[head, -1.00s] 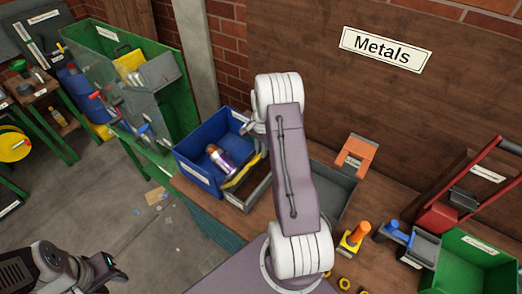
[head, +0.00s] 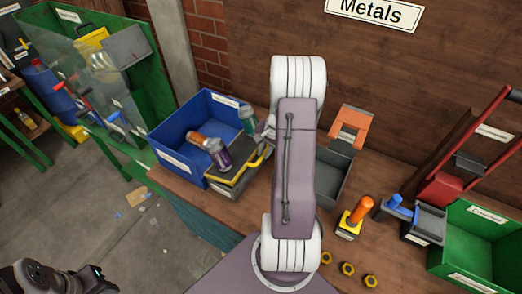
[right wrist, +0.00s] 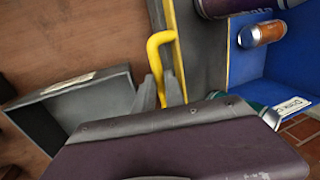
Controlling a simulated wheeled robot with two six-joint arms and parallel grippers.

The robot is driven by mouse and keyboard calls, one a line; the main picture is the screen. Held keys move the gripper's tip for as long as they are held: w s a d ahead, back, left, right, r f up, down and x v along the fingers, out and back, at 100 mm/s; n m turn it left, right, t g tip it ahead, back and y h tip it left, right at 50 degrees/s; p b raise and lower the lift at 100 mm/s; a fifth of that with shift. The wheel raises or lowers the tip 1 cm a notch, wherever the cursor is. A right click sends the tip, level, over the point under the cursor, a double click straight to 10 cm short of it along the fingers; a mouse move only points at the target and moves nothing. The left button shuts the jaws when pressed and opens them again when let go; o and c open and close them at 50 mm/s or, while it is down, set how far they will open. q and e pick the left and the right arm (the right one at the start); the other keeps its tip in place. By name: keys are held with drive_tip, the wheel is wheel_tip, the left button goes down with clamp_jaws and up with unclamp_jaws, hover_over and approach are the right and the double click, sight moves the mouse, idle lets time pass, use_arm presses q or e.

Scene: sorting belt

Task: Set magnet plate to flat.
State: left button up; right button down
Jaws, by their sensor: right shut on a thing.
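The magnet plate (head: 225,172) is a dark grey panel with a yellow edge and handle, beside the blue bin in the head view. Its exact tilt is hard to tell because my right arm covers part of it. In the right wrist view, its yellow handle (right wrist: 155,48) runs down between the fingertips of my right gripper (right wrist: 160,95), which is shut on it. In the head view my right gripper (head: 267,130) is mostly hidden behind its arm. My left gripper (head: 97,272) is at the bottom left, away from the plate; its jaws are unclear.
The blue bin (head: 170,163) has an orange can (head: 196,139), a purple can (head: 217,153) and a teal can (head: 247,120) at it. A grey tray (head: 333,170) with an orange part stands right of my arm. A yellow-based orange knob (head: 350,220) and a green bin (head: 470,250) are further right.

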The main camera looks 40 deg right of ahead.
use_arm(q)
drive_tip(key=shift+f, duration=0.3)
